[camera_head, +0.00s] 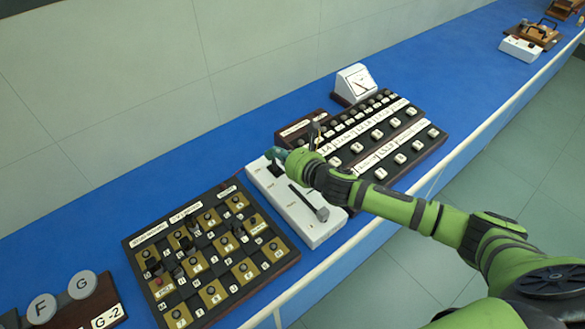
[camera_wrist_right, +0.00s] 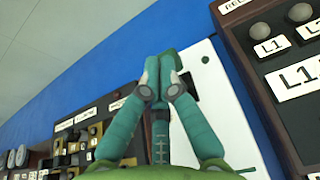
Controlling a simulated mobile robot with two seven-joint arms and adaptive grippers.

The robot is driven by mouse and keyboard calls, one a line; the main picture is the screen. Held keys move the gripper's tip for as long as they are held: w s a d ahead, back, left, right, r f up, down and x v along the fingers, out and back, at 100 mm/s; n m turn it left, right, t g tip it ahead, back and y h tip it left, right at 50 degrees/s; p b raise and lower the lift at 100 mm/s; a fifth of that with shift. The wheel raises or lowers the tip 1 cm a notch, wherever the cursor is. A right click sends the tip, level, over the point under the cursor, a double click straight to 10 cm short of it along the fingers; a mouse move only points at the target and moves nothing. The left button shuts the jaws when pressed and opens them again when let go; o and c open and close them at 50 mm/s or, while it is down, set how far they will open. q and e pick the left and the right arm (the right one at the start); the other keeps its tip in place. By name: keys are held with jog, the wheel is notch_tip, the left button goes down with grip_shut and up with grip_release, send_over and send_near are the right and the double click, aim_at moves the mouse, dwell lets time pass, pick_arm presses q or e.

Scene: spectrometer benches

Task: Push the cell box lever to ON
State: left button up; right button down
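A white box (camera_head: 309,228), which looks like the cell box, lies across the blue bench in the middle of the head view. A dark slot (camera_wrist_right: 188,85) shows in its top near the far end. A dark bar with a block-shaped end (camera_head: 321,213) lies on its nearer half. Small labels along its left side are too small to read. My right gripper (camera_head: 276,154) is over the far end of the box, beside the slot. In the wrist view its teal fingers (camera_wrist_right: 161,62) meet at the tips. Whether they touch a lever is hidden. My left gripper is out of view.
A dark board with brass squares and plugs (camera_head: 205,254) stands left of the box. A dark box with rows of knobs and white labels (camera_head: 432,146) stands right, with a white meter (camera_head: 355,84) behind. Blue bench top (camera_head: 215,150) is clear behind the box.

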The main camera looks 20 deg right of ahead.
jog(key=shift+w+a+r+p, duration=0.1)
jog(key=shift+w+a+p, duration=0.15)
jog(key=shift+w, duration=0.2)
jog(key=shift+w+a+r+p, duration=0.1)
jog(key=shift+w+p, duration=0.15)
jog(key=shift+w, duration=0.15)
jog(key=shift+f, duration=0.1)
